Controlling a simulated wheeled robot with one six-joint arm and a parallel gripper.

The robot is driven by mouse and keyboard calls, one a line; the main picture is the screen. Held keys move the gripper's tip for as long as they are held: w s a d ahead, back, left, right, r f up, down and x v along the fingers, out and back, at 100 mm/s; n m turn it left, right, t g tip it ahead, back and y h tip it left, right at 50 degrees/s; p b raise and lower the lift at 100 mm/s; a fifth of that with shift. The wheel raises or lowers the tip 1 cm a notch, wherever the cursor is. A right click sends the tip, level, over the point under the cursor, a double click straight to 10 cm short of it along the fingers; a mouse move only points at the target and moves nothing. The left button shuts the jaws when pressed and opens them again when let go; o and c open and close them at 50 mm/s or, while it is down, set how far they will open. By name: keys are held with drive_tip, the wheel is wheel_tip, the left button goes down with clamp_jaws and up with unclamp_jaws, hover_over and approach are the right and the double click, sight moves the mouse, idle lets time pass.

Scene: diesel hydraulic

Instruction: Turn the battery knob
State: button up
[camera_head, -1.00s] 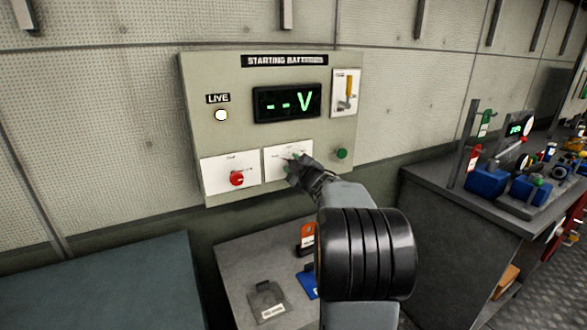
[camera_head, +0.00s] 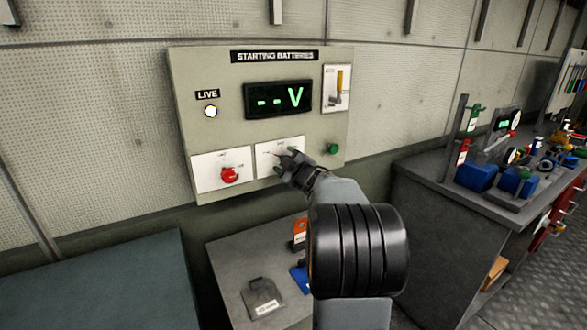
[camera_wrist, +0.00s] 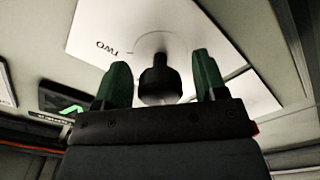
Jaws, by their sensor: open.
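The "STARTING BATTERIES" panel (camera_head: 225,120) is on the wall in the head view. A black knob (camera_wrist: 160,82) sits on a white plate (camera_wrist: 110,35) marked "TWO" in the wrist view. My gripper (camera_wrist: 161,74) is open, with one green-tipped finger on each side of the knob and a gap showing beside each. In the head view my gripper (camera_head: 289,160) is at the panel's lower middle plate (camera_head: 268,148) and hides most of this knob. A red knob (camera_head: 229,174) is on the plate to the left.
A green button (camera_head: 333,149) is just right of my gripper. A lever (camera_head: 338,85), a display (camera_head: 278,100) reading "--V" and a lit LIVE lamp (camera_head: 211,111) are above. A grey bench (camera_head: 235,250) with tags is below. A cluttered workbench (camera_head: 430,185) stands at right.

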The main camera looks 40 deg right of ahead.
drive_tip(key=s+a, duration=0.1)
drive_tip(key=s, duration=1.2)
drive_tip(key=shift+s+a, duration=0.15)
drive_tip(key=shift+a, duration=0.25)
